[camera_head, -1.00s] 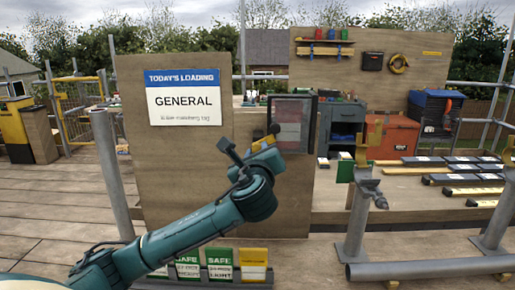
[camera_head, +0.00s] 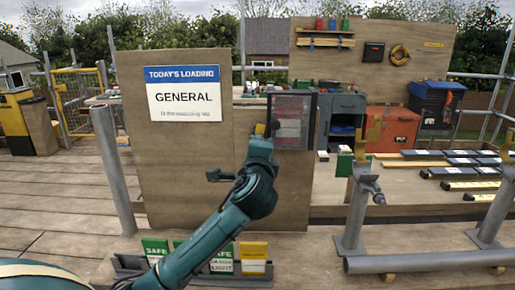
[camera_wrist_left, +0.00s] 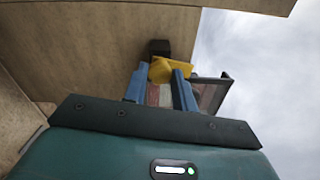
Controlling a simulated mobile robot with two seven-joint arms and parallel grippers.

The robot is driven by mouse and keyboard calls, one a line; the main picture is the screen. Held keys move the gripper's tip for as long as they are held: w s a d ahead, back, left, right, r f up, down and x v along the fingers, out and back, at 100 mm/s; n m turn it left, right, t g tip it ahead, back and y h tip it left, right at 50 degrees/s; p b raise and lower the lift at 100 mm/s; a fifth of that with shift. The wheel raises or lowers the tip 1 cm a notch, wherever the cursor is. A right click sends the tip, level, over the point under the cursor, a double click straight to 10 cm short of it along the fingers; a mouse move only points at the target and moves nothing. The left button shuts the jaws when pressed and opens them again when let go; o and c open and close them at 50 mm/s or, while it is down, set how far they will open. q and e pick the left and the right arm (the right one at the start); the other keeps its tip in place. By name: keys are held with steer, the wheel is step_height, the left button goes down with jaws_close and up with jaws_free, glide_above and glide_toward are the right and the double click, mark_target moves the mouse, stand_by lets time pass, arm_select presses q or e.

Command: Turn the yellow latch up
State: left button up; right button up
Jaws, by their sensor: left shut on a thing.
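The yellow latch (camera_wrist_left: 172,70) sits between the two blue fingers of my left gripper (camera_wrist_left: 160,88) in the left wrist view, and the gripper is shut on it. In the head view only a small bit of the yellow latch (camera_head: 260,129) shows above my left wrist, at the left edge of a dark-framed case (camera_head: 292,121) on the wooden board. My left gripper (camera_head: 264,137) is mostly hidden there behind my own arm. A dark block (camera_wrist_left: 159,47) sits just behind the latch. The latch's exact angle is hard to tell. My right gripper is not in view.
The wooden board (camera_head: 190,180) carries a "GENERAL" loading sign (camera_head: 185,95). A rack of green and yellow tags (camera_head: 253,258) stands below. A grey post (camera_head: 115,170) is at left, and a metal stand (camera_head: 356,215) and pipe (camera_head: 430,262) are at right.

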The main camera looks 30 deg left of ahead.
arm_select(q)
steer(key=shift+f+n, duration=0.1)
steer(key=shift+n, duration=0.8)
steer(key=o, duration=1)
steer(key=v, duration=1.3)
steer(key=shift+s+b, duration=0.15)
steer(key=shift+b, duration=0.25)
